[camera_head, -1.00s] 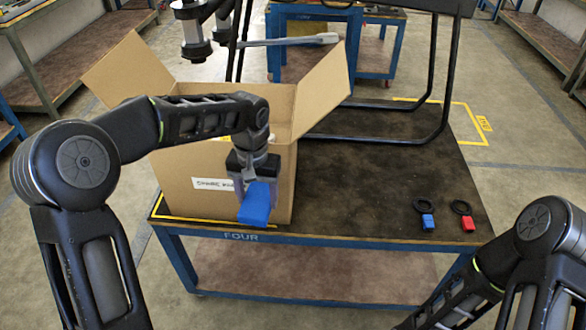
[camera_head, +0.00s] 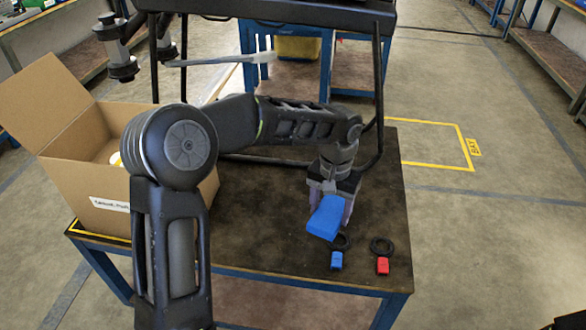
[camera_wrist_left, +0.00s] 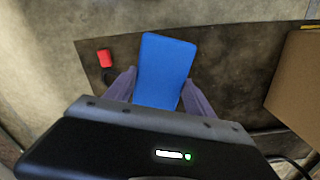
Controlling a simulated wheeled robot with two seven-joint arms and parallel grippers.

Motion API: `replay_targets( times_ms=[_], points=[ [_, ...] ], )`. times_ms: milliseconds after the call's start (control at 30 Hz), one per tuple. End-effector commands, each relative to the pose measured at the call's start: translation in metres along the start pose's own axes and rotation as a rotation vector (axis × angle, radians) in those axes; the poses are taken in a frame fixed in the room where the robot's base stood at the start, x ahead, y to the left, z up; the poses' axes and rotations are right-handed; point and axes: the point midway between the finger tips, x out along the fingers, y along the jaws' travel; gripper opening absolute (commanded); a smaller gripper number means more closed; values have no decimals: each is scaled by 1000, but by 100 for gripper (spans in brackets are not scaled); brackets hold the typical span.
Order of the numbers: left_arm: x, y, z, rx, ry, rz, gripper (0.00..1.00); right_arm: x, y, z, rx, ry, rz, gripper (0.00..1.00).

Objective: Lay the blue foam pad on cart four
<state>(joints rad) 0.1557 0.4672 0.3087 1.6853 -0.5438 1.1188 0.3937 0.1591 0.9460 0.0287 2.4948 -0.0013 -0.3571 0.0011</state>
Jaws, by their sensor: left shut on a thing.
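The blue foam pad (camera_head: 326,217) is held in my left gripper (camera_head: 333,198), above the right part of the cart top. It also shows in the left wrist view (camera_wrist_left: 165,70), between the two fingers of my left gripper (camera_wrist_left: 158,92). The cart (camera_head: 240,235) has a dark top and a blue frame; its label was readable as FOUR a second ago and is now hidden behind my left arm. In the head view the pad hangs close to a blue tag and its black ring. I cannot tell whether it touches the top. My right gripper is not in view.
An open cardboard box (camera_head: 75,150) stands on the cart's left part. A blue tag (camera_head: 336,261) and a red tag (camera_head: 383,265), with black rings, lie near the front right corner. A black frame (camera_head: 381,100) rises at the back. The middle of the top looks clear.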

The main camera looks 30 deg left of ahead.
Motion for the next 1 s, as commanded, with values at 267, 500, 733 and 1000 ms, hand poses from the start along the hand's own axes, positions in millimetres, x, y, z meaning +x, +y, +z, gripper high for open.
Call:
replay_targets(
  times_ms=[267,500,733,1000],
  points=[
    [0,-1,0,-1,0,-1,25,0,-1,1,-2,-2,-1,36],
    [2,-3,0,12,0,-1,25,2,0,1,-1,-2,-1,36],
    [20,-32,6,198,-2,-4,25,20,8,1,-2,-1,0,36],
    [58,-101,28,689,-6,-4,25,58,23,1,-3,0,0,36]
  ],
)
